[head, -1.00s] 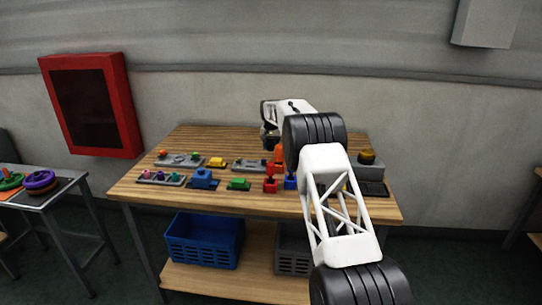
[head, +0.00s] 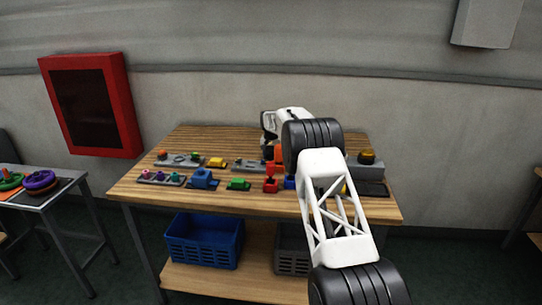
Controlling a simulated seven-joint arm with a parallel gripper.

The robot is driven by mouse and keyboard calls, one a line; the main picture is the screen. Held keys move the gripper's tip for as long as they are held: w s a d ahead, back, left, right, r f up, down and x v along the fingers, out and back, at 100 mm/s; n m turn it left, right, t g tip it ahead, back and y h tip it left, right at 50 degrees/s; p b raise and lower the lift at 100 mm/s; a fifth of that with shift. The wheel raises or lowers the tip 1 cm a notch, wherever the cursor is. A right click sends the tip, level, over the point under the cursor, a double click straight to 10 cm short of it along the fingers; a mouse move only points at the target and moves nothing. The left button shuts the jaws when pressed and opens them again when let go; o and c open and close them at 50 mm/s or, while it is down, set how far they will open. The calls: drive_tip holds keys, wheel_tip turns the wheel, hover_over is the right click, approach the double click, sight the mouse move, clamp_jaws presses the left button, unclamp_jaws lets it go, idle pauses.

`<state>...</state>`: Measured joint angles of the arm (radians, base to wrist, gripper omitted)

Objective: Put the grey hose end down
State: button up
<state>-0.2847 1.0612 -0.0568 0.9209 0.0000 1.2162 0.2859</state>
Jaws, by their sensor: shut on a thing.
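My gripper (head: 268,148) is over the back middle of the wooden workbench (head: 140,186), pointing down and partly behind my own arm. It is shut on the grey hose end, but the hose end is too small and covered to make out. I cannot tell whether it touches the bench or a part below. Grey blocks with coloured fittings (head: 180,160) stand on the bench to the left of my gripper. Another grey block (head: 250,165) lies close below it in the picture.
A yellow part (head: 216,162), blue part (head: 203,178), green part (head: 238,184) and red part (head: 270,184) stand on the bench. A blue crate (head: 205,240) sits on the lower shelf. The front bench strip is clear.

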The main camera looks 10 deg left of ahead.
drive_tip(key=shift+f, duration=0.15)
drive_tip(key=o, duration=1.1)
drive_tip(key=shift+c, duration=0.2)
drive_tip(key=shift+r, duration=6.15)
drive_tip(key=shift+r, duration=0.1)
